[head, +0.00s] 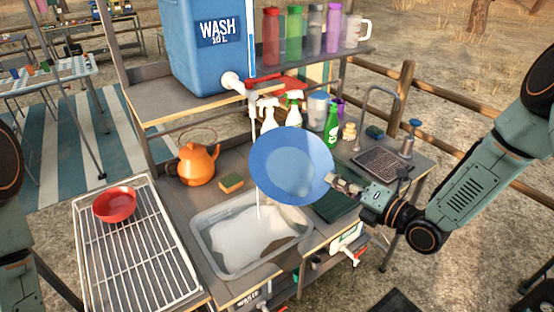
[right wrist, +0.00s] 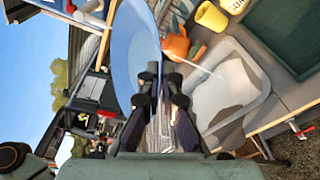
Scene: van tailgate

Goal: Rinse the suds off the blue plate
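The blue plate (head: 291,165) is held tilted above the wash basin (head: 205,263), its broad face towards the head camera. I see no clear suds on that face. A thin water stream (head: 253,120) runs from the tap (head: 235,82) of the blue WASH container (head: 205,45). It meets the plate's left edge region and shows again below it. White suds lie in the basin. My left gripper is out of view.
An orange kettle (head: 197,163) and a sponge (head: 231,183) stand behind the basin. A red bowl (head: 115,205) sits on the wire rack (head: 130,255) at left. Spray bottles and a green bottle (head: 332,125) stand behind the plate. A shelf with bottles overhangs the back.

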